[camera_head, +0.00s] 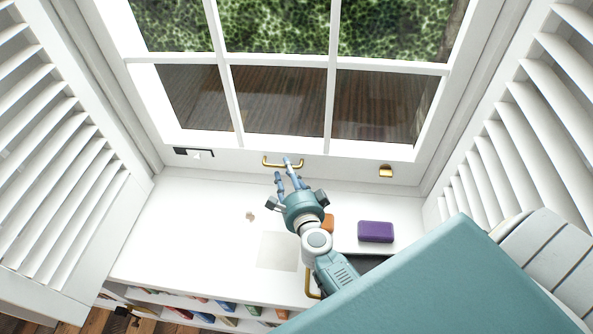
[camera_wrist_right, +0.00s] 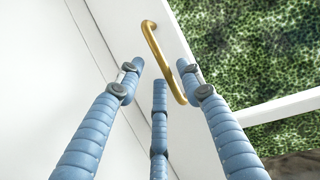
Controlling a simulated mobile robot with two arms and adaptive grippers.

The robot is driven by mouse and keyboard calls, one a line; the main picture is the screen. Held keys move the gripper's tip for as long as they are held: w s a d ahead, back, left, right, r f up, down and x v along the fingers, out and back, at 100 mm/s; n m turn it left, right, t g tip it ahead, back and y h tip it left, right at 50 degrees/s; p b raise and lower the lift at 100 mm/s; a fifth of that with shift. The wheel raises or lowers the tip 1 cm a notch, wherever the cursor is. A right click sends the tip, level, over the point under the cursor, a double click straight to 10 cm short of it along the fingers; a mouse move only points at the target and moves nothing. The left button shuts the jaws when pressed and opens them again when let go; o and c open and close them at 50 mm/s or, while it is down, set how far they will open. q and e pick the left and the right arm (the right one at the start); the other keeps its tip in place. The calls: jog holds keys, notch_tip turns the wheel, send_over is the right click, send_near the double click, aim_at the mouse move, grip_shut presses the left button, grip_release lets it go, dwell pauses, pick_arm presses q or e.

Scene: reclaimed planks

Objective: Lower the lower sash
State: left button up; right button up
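The lower sash (camera_head: 230,158) is a white frame with panes, seen at the top middle of the head view. A brass bar handle (camera_head: 268,163) is fixed on its bottom rail, and it also shows in the right wrist view (camera_wrist_right: 155,45). My right gripper (camera_head: 284,172) has blue segmented fingers that reach up to the handle. In the right wrist view its fingers (camera_wrist_right: 165,80) are spread apart, with the handle just beyond and between the tips. I cannot tell whether a finger touches it. My left gripper is not in view.
White louvred shutters stand at left (camera_head: 45,150) and right (camera_head: 550,110). A black fitting (camera_head: 190,152) and a brass latch (camera_head: 385,171) flank the handle. A purple box (camera_head: 375,232) and a partly hidden orange item (camera_head: 328,223) lie on the white sill (camera_head: 190,225), whose left part is mostly clear.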

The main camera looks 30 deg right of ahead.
jog(key=shift+w+r, duration=0.15)
jog(key=shift+r, duration=0.25)
jog(key=shift+s, duration=0.2)
jog(key=v, duration=1.1)
jog(key=shift+s+a+f, duration=0.1)
jog(key=shift+s+a, duration=0.05)
jog(key=shift+s, duration=0.25)
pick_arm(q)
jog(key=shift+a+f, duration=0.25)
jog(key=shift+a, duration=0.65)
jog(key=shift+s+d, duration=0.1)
pick_arm(e)
jog(key=shift+s, duration=0.1)
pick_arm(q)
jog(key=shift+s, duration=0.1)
